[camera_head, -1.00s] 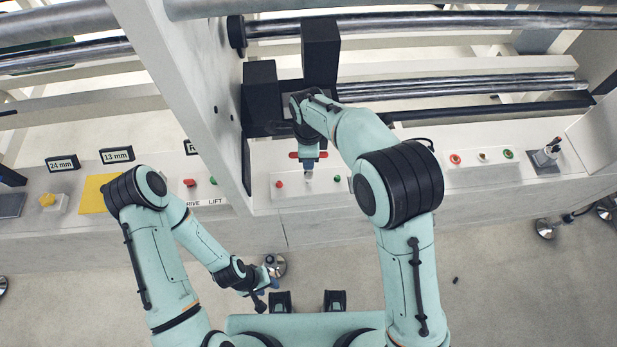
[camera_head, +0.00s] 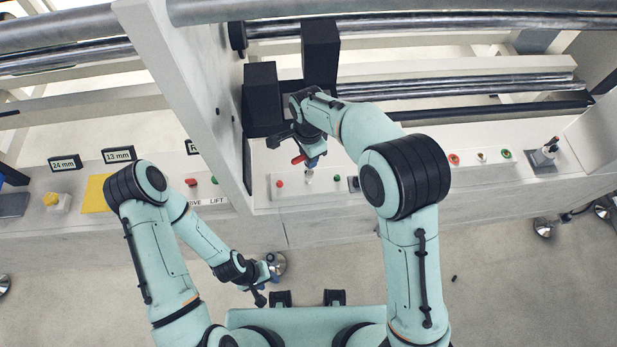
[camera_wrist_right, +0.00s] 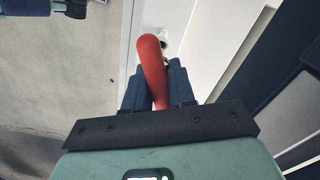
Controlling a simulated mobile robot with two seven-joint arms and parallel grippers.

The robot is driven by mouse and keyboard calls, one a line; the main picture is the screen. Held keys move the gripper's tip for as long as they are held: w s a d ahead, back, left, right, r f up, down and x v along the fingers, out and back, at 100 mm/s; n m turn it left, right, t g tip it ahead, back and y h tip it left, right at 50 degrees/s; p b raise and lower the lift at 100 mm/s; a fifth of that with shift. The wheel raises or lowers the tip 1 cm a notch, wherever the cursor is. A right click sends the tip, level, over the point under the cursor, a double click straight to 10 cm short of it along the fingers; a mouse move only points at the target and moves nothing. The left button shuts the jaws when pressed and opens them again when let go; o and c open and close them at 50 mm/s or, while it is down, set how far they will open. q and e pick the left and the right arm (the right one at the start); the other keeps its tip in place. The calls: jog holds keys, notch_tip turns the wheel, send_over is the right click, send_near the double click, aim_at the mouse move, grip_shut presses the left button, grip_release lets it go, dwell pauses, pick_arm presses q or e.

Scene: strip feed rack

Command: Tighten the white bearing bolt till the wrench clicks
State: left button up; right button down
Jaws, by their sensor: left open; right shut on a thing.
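My right gripper (camera_head: 313,162) is shut on a red-handled wrench (camera_head: 298,159) above the front ledge of the rack. In the right wrist view the red handle (camera_wrist_right: 152,70) rises from between the dark blue fingers, and its far end reaches a small pale and dark spot at the white ledge. A small white piece, apparently the white bolt (camera_head: 309,176), stands just below the fingers, between a red and a green one. I cannot tell whether the wrench is seated on it. My left gripper (camera_head: 268,281) is open and empty in front of the rack, low in the head view.
A red bolt (camera_head: 280,183) and a green bolt (camera_head: 337,178) flank the white one. Black blocks (camera_head: 262,95) and an upright white frame plate (camera_head: 205,90) stand close to my right gripper. Labels (camera_head: 118,155) and a yellow pad (camera_head: 97,192) lie left.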

jog(key=n, duration=0.5)
jog(key=shift+r+n+p, duration=0.3)
jog(key=shift+n+p, duration=0.05)
jog(key=shift+n, duration=0.05)
jog(key=n, duration=0.3)
jog(key=shift+r+n, duration=0.2)
jog(key=shift+n, duration=0.1)
jog(key=n, duration=0.3)
jog(key=n+p, duration=0.1)
jog(key=n, duration=0.1)
jog(key=shift+w+r, duration=0.1)
jog(key=shift+r, duration=0.15)
jog(key=n, duration=0.3)
jog(key=shift+r+n, duration=0.15)
jog(key=shift+n, duration=0.15)
pick_arm(q)
jog(key=w+r, duration=0.2)
jog(key=r, duration=0.1)
jog(key=shift+w, duration=0.25)
pick_arm(e)
jog(key=shift+f+b, duration=0.5)
jog(key=shift+f, duration=1.85)
pick_arm(q)
jog(key=shift+s+f, duration=0.95)
jog(key=shift+f, duration=0.15)
